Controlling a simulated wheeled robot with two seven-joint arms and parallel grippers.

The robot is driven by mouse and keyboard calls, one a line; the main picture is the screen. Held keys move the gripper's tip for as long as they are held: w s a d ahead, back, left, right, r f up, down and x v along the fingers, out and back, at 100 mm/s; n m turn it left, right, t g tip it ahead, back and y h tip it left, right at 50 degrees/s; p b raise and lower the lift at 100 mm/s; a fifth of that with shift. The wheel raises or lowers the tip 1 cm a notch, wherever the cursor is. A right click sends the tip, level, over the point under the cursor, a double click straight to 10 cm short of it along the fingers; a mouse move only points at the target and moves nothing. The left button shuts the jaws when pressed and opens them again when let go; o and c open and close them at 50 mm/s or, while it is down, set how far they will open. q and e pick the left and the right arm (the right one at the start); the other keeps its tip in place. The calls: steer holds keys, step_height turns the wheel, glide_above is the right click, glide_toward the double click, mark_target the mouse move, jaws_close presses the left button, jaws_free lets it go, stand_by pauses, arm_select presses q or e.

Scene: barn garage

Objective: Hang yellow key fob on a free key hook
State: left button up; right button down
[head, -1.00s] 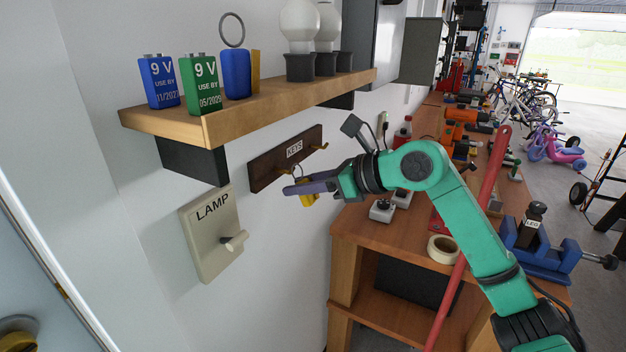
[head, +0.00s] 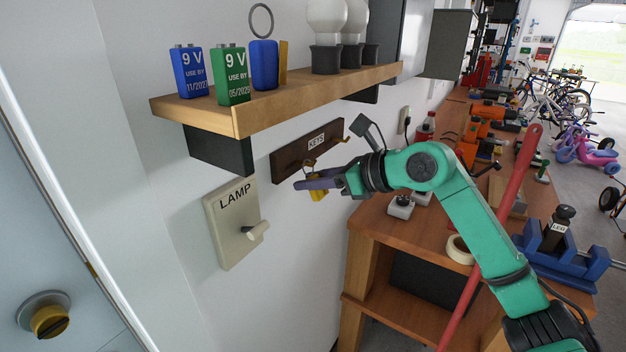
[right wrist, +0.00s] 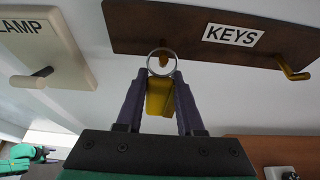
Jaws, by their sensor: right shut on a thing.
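The yellow key fob (head: 318,190) is held in my right gripper (head: 304,185), in front of the dark wooden key rack (head: 285,164). In the right wrist view the yellow fob (right wrist: 160,98) hangs between the two fingers, with its metal ring (right wrist: 150,67) upright above it. The ring overlaps the rack's left hook (right wrist: 166,46); I cannot tell whether it is around the hook or in front of it. The right hook (right wrist: 292,72) is bare. A teal arm end, seemingly my left gripper (right wrist: 46,153), shows small at the lower left of the right wrist view; its jaw state is unclear.
A wooden shelf (head: 275,107) juts out above the rack, holding batteries, a blue fob (head: 264,66) with a ring, and bulbs. A LAMP switch plate (head: 226,240) with a protruding knob is at lower left. The workbench (head: 376,225) stands to the right.

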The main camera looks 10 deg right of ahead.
steer(key=shift+c, duration=2.3)
jaws_free()
